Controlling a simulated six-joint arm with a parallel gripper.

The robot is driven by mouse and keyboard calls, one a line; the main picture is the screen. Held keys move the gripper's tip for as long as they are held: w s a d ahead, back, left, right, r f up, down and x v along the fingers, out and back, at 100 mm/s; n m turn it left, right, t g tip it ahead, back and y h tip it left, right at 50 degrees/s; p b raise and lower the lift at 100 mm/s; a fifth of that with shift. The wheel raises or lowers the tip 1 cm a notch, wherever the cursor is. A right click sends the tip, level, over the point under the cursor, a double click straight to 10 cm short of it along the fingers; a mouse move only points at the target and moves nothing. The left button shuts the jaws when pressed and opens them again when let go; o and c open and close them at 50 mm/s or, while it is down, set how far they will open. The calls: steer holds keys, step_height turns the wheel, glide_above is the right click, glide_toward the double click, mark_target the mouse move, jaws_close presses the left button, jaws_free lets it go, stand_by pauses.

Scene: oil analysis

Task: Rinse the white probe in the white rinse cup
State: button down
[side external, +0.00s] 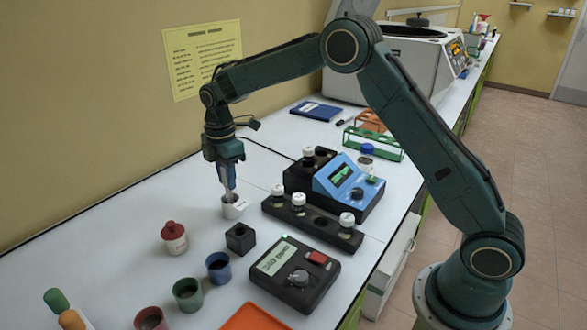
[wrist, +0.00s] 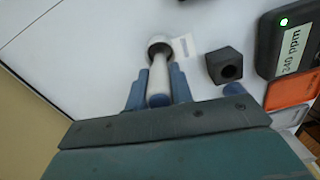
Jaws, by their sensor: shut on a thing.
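My gripper (side external: 229,168) points straight down and is shut on the white probe (wrist: 158,78). In the wrist view, the probe lies between the blue fingers of my gripper (wrist: 158,88). The white rinse cup (side external: 236,210) stands on the bench directly below my gripper. The probe's lower end meets the cup's mouth and appears to be inside it. In the wrist view, the cup's rim (wrist: 160,37) shows around the probe's far end, with a dark interior. How deep the tip sits is hidden.
A black block with a hole (side external: 240,238) stands near the cup. A red-capped white jar (side external: 174,238), a blue cup (side external: 219,267) and a green cup (side external: 188,294) are in front. A black rack of white-capped vials (side external: 312,220), a blue instrument (side external: 349,181) and a black meter (side external: 295,273) stand right.

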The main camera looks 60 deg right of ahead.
steer(key=shift+r, duration=3.05)
